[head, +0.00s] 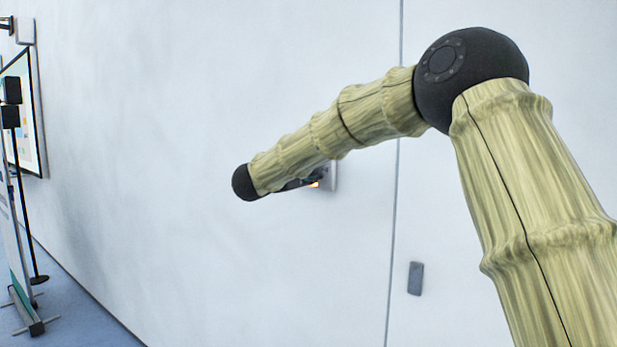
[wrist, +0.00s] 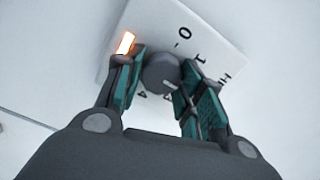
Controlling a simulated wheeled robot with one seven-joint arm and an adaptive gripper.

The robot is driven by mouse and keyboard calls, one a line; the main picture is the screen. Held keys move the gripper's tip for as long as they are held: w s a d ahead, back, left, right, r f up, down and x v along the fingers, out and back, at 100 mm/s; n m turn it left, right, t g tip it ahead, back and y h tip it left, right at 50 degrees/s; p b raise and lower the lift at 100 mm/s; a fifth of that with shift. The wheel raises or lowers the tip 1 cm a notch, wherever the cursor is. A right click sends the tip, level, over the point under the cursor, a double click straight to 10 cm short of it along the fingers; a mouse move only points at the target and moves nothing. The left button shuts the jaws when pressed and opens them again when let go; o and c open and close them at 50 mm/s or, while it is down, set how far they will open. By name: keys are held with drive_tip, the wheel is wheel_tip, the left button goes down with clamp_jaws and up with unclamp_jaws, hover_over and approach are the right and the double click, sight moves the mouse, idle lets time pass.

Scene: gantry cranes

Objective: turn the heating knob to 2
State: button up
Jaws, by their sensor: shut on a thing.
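The heating knob (wrist: 160,74) is a dark grey round knob on a white wall plate (wrist: 147,22) in the wrist view. My gripper (wrist: 165,80) has its two green-padded fingers on either side of the knob and is shut on it. A pale pointer mark shows on the knob's lower right side. The plate carries the marks 0, 1 and 4 and part of another label; the 2 is hidden. An orange light glows at the plate's left. In the head view, my arm hides most of the plate (head: 333,176), and the knob cannot be seen.
A small grey wall plate (head: 415,278) is on the wall at lower right, beside a vertical seam. A framed board (head: 38,115) and a black stand (head: 38,279) are at far left. The wall between is bare.

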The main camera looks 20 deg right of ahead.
drive_tip(key=shift+f, duration=0.1)
idle(0.3)
drive_tip(key=o, duration=1)
drive_tip(key=v, duration=1.2)
